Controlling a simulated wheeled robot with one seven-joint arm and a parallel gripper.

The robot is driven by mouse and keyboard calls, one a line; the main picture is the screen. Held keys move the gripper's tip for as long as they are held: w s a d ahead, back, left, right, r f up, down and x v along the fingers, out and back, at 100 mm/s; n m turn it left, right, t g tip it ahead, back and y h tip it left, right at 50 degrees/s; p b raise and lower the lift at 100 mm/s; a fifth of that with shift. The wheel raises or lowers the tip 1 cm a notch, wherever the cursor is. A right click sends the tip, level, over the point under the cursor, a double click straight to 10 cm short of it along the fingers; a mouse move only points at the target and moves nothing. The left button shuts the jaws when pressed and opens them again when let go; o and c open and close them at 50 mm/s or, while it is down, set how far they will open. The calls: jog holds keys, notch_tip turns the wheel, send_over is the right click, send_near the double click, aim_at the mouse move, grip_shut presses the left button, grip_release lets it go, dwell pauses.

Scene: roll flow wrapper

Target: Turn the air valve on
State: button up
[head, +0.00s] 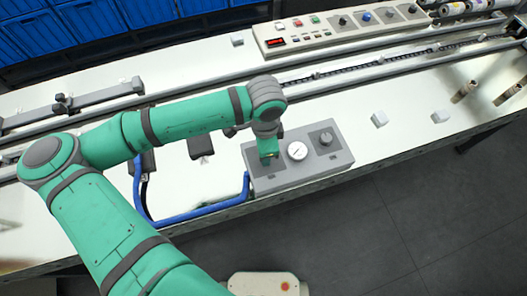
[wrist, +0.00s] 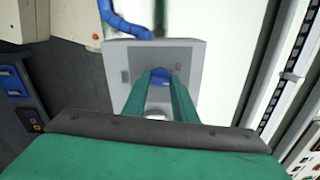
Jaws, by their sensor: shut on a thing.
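The grey air panel (head: 285,180) sits at the front edge of the white table, with a round white gauge (head: 297,151) in its middle. My gripper (head: 268,155) points down at the left part of this panel and hides what is under it in the head view. In the wrist view the blue handle of the air valve (wrist: 161,76) shows between my two green fingers, and my gripper (wrist: 160,82) is shut on it. The handle's exact angle is hard to tell, as the fingers cover much of it.
A dark knob (head: 326,138) is on the panel's right. A blue hose (head: 195,215) runs along the table edge to the panel's left end. A control console (head: 340,30) and long rails lie behind. Small white blocks (head: 379,119) stand to the right.

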jog(key=shift+s+d+m, duration=0.1)
jog(key=shift+d+m, duration=0.05)
jog(key=shift+m, duration=0.95)
jog(key=shift+d+m, duration=0.1)
jog(key=shift+m, duration=1)
jog(key=o, duration=1)
jog(key=shift+o, duration=0.2)
jog(key=shift+a, duration=0.1)
jog(key=shift+r, duration=0.3)
notch_tip(320, 180, up, 10)
